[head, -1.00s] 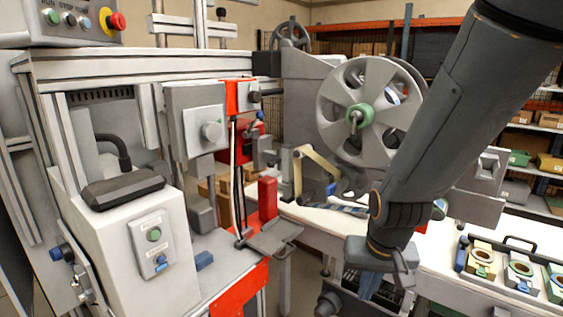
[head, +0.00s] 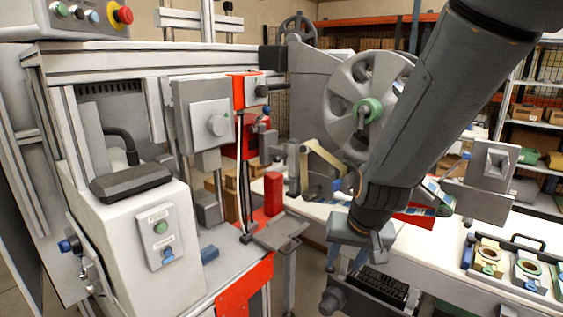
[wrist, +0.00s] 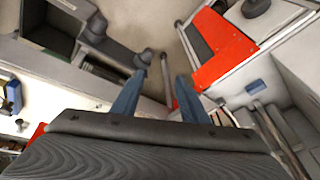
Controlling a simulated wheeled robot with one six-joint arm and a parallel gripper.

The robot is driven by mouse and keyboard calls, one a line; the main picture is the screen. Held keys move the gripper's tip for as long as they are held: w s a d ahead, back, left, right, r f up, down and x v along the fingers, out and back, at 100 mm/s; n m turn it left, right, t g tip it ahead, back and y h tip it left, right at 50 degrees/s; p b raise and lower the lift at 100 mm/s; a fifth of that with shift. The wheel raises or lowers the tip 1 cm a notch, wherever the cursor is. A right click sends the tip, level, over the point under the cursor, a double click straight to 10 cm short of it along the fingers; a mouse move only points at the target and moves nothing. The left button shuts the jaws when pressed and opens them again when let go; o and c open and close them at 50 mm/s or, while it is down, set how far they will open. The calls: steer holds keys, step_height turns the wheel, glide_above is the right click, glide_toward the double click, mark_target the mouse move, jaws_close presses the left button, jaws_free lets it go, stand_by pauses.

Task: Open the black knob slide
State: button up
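My gripper (head: 347,262) hangs in front of the white bench, with its blue fingers pointing down. In the wrist view my gripper (wrist: 160,98) has its two blue fingers wide apart, with nothing between them. A dark round knob (head: 333,301) sticks out below the bench's front edge, beside a dark tray-like part (head: 385,287); it lies below and slightly left of my gripper. In the wrist view a dark knob (wrist: 145,57) is ahead of the fingers, apart from them. I cannot tell which knob belongs to the slide.
The machine's red-edged base (head: 245,288) and a small grey plate (head: 281,232) stand left of my gripper. A large reel (head: 362,105) is behind my arm. Floor shows between machine and bench.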

steer(key=w+a+r+m+t, duration=0.1)
steer(key=w+a+t, duration=0.1)
steer(key=w+a, duration=0.35)
steer(key=w+a+r+m+t, duration=0.1)
steer(key=w+a+r+t, duration=0.1)
steer(key=w, duration=0.6)
steer(key=m+t+h+b, duration=0.2)
steer(key=m+t+h, duration=0.65)
steer(key=m, duration=0.45)
glide_toward(275, 161)
steer(key=x, duration=0.4)
steer(key=shift+w+d+r+g+h+p, duration=0.15)
steer(key=shift+w+d+g+h+p, duration=0.1)
steer(key=shift+w+h+p, duration=0.1)
steer(key=p+x, duration=0.1)
steer(key=x, duration=0.5)
steer(key=shift+w+a, duration=0.1)
steer(key=shift+w, duration=0.15)
jaws_close()
